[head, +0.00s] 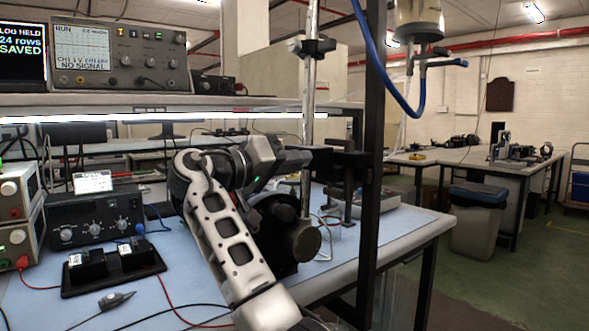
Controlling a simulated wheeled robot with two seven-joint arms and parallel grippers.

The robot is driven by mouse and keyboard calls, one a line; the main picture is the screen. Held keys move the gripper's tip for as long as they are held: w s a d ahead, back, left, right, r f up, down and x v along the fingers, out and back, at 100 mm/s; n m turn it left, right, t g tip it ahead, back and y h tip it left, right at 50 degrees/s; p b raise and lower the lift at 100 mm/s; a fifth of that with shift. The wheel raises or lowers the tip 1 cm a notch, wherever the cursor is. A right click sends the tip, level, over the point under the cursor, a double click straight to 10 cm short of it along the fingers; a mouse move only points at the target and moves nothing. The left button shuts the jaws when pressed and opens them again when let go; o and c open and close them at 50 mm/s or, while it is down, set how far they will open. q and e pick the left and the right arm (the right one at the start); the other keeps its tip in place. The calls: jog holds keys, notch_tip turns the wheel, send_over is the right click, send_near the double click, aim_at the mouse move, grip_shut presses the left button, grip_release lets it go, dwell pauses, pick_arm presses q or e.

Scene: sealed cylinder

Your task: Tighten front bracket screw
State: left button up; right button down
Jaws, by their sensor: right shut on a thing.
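My right gripper (300,158) reaches in from the lower middle, over the blue bench mat, and points right toward the metal post. It is shut on a small dark piece (322,160) at its fingertips, beside a black bracket (352,160) near the dark upright. I cannot tell whether the piece is the bracket screw, part of the bracket or a separate tool. The screw itself cannot be made out. A clear-walled cylinder (418,18) with a blue hose hangs at the top right. My left gripper is not in view.
The metal post (309,90) and dark upright (372,130) stand close to the gripper. A shelf (150,100) with instruments crosses above the bench. A black tray (110,275), a control box (95,218) and loose leads lie left. A grey bin (478,225) stands beyond the bench.

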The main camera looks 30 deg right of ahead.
jog(key=shift+a+f+m, duration=0.15)
jog(key=shift+f+m, duration=0.05)
jog(key=shift+m, duration=0.4)
jog(key=c, duration=1.2)
grip_release()
jog(key=shift+a+r, duration=0.1)
jog(key=shift+c, duration=0.2)
jog(key=shift+w, duration=0.1)
jog(key=shift+r, duration=0.1)
jog(key=s+a, duration=0.1)
jog(key=a, duration=1.5)
jog(key=shift+s+b, duration=0.2)
jog(key=shift+b, duration=0.1)
